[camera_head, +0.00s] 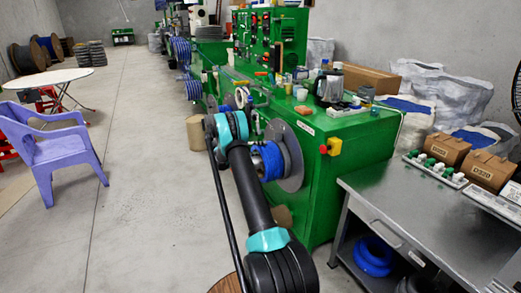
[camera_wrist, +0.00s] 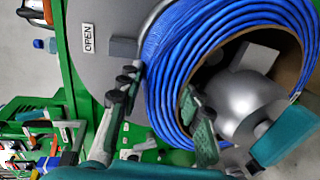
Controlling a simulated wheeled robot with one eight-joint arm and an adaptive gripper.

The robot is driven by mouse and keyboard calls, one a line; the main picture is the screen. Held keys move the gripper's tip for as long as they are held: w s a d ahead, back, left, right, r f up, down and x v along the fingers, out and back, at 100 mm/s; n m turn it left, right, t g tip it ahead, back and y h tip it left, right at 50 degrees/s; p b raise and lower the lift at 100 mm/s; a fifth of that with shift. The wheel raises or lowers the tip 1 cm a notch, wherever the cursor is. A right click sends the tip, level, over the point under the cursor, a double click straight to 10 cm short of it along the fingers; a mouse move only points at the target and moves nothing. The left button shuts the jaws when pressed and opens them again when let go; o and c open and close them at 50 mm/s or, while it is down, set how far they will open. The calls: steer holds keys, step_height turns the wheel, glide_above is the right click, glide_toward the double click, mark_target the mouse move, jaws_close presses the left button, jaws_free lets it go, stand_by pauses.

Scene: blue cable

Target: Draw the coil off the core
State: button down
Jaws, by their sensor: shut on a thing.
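The blue cable coil (camera_wrist: 165,50) is a thick ring of several turns, seen in the wrist view in front of a grey disc (camera_wrist: 105,20). The silver core (camera_wrist: 240,95) shows inside the ring, with a dark gap and brown lining around part of it. My gripper (camera_wrist: 158,112) is shut on the coil's near wall, one finger outside the ring and one inside its opening. In the head view the coil (camera_head: 270,162) sits at the grey disc (camera_head: 291,157) on the green machine; my arm covers part of it and hides the gripper.
The green machine (camera_head: 353,145) carries a kettle (camera_head: 329,85) and small items on top. A metal table (camera_head: 405,215) with brown boxes (camera_head: 448,149) stands at the right, another blue coil (camera_head: 374,256) on its lower shelf. A purple chair (camera_head: 55,150) is at left.

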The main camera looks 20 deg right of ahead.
steer(key=shift+r, duration=0.3)
stand_by(1.0)
steer(key=shift+a, duration=1.15)
stand_by(1.4)
steer(key=a, duration=1.6)
steer(key=shift+s+a, duration=0.15)
steer(key=shift+s, duration=0.15)
stand_by(1.7)
steer(key=shift+r, duration=0.1)
